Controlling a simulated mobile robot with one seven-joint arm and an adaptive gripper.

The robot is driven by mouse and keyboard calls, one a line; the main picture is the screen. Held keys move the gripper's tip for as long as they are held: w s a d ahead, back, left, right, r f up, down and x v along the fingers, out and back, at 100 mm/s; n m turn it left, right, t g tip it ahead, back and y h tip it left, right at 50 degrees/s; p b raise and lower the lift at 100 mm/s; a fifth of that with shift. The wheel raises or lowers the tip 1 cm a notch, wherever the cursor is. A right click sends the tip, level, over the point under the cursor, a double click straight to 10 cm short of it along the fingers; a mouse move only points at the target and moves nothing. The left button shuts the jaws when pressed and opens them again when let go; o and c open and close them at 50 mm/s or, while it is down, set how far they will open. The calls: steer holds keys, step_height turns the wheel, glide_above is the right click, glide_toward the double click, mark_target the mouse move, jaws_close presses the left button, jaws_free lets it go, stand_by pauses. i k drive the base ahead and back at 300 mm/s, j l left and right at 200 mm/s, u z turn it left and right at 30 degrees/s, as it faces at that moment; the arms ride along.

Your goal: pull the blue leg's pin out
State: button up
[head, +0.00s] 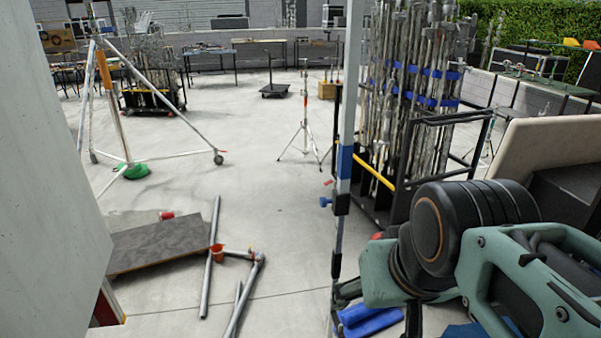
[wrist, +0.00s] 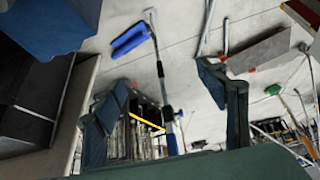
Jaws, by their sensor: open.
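A tall upright leg (head: 344,160) with a blue band stands in front of me in the head view, running down past my gripper. A blue knob-ended pin (head: 325,202) sticks out to the left from its dark collar, below the band. In the wrist view the leg (wrist: 171,138) appears between the two fingers, its blue band towards the bottom and its black collar (wrist: 167,113) above that. My gripper (head: 345,291) is open and empty, below the pin in the head view. It also shows in the wrist view (wrist: 165,80), fingers spread. Finger contact with the leg cannot be told.
A cart of metal stands (head: 383,185) is close behind the leg. A blue pad (head: 370,322) lies on the floor below my gripper. Grey pipes (head: 211,255) and a dark board (head: 160,243) lie at lower left. A pale wall (head: 60,180) blocks the far left. Middle floor is open.

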mark_target(324, 202)
steer(key=i+j+u, duration=0.2)
steer(key=i+u, duration=0.5)
steer(key=i+l, duration=0.1)
steer(key=i, duration=0.25)
